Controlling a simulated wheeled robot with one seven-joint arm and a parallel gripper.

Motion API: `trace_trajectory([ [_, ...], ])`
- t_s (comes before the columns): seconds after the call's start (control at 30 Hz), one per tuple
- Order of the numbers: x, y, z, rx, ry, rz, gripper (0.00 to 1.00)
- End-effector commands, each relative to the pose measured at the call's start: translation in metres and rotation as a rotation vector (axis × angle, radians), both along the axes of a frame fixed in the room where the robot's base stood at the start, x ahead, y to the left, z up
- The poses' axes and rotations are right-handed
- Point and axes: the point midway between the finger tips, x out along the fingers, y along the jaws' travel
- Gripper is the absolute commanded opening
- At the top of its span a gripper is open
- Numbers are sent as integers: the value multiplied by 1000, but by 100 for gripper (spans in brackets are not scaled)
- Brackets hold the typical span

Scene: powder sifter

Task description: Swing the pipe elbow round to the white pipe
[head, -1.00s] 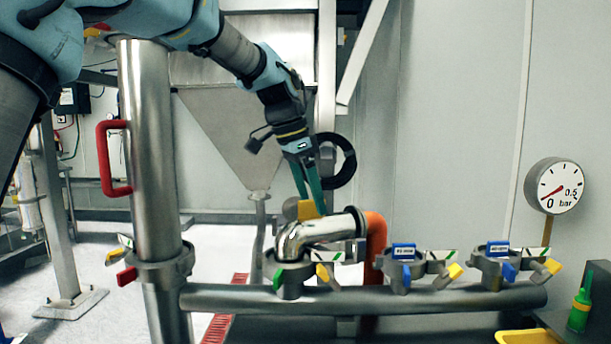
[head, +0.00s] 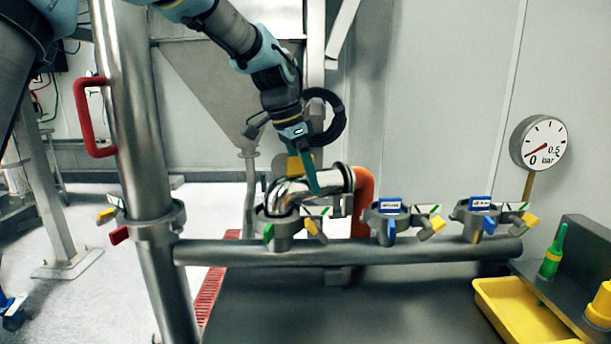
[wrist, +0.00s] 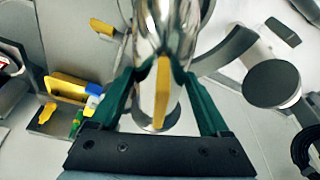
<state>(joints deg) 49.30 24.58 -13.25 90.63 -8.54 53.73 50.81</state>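The pipe elbow (head: 290,192) is a shiny chrome bend with a yellow tab (head: 300,163) on top. It sits on the left, green-marked clamp of the grey manifold. Its far end meets the orange pipe (head: 363,202) behind. My gripper (head: 311,183) points down at the elbow, and a green finger overlaps it. In the wrist view the two fingers of my gripper (wrist: 156,72) stand apart, one on each side of the elbow (wrist: 172,30), with the yellow tab (wrist: 162,90) between them. Whether they touch it is unclear. I cannot make out a white pipe.
The horizontal grey manifold (head: 350,251) carries two more clamps with blue labels (head: 390,204) to the right. A steel column (head: 133,110) with a red handle (head: 92,118) stands left. A pressure gauge (head: 540,143), green bottle (head: 551,256) and yellow tray (head: 525,318) are at right.

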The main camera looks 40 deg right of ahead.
Motion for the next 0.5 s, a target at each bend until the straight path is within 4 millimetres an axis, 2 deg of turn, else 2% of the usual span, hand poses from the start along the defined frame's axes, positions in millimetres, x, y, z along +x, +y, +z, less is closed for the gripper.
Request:
trace_trajectory([
  [0.07, 0, 0, 0, 0, 0, 0, 66],
  [0.5, 0, 0, 1, -1, -1, 0, 17],
])
